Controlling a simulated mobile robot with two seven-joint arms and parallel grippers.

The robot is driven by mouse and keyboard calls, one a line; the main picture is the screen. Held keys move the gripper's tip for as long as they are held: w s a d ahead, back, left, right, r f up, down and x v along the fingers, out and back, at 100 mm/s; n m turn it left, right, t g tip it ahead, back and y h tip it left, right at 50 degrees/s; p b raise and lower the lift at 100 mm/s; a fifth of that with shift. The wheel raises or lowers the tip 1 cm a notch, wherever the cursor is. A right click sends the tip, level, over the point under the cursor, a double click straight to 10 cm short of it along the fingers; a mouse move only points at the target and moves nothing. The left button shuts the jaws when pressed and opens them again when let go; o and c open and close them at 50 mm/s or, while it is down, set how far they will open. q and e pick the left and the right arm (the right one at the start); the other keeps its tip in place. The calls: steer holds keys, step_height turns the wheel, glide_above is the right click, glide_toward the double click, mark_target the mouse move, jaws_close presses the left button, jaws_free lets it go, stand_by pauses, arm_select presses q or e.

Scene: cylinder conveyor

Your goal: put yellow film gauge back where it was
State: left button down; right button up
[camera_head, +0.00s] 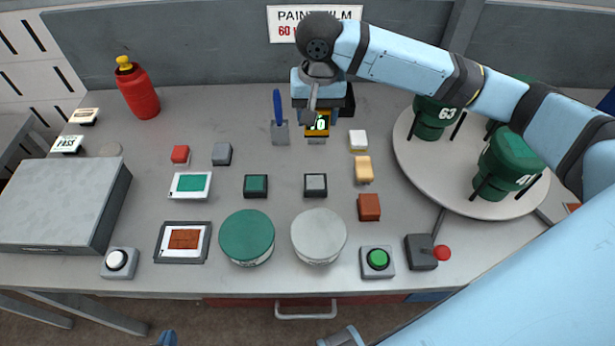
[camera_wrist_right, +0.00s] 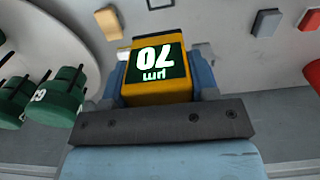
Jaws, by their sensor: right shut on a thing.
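The yellow film gauge (camera_head: 325,117), with a dark green display, is at the back middle of the table in the head view. In the right wrist view the gauge (camera_wrist_right: 156,97) reads 70 µm, upside down. My right gripper (camera_head: 317,112) is shut on it, with a blue finger on each side in the wrist view (camera_wrist_right: 158,78). A small grey piece shows just below the gauge in the head view; whether they touch is unclear. A small blue tip at the bottom edge may be my left gripper (camera_head: 167,339); its jaws are not shown.
A grey holder with a blue-handled tool (camera_head: 279,115) stands just left of the gauge. Small blocks (camera_head: 358,141) lie to the right. A round turntable (camera_head: 408,155) with green pots is further right. Green and grey round tins (camera_head: 246,232) stand in front.

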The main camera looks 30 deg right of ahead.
step_height(320, 180, down, 14)
steer(key=shift+d+r, duration=0.1)
steer(key=shift+r, duration=0.1)
steer(key=shift+f, duration=2.4)
steer(key=o, duration=0.8)
steer(key=shift+f, duration=0.15)
steer(key=shift+o, duration=0.2)
step_height(320, 180, up, 12)
steer(key=shift+r, duration=0.2)
